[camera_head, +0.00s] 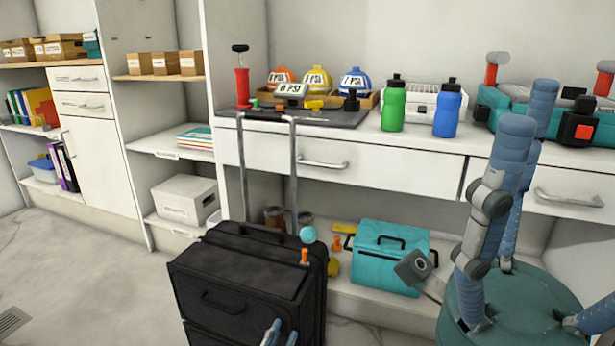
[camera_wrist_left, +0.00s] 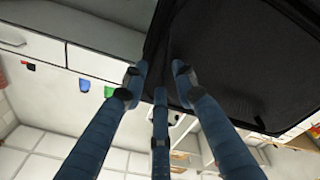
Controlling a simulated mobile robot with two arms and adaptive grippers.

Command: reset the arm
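My left gripper (camera_head: 279,333) shows only as blue fingertips at the bottom edge of the head view, in front of the black suitcase (camera_head: 240,281). In the left wrist view its three blue fingers (camera_wrist_left: 158,80) are spread with nothing between them. The dark suitcase (camera_wrist_left: 235,55) fills the upper right there; I cannot tell whether the fingers touch it. My right gripper (camera_head: 530,108) stands large at the right of the head view, a teal palm with long blue fingers pointing up. Its fingers are apart and hold nothing visible; one runs out at the right edge.
A teal toolbox (camera_head: 388,258) sits on the low shelf. A white box (camera_head: 184,199) stands left. The floor at lower left is clear.

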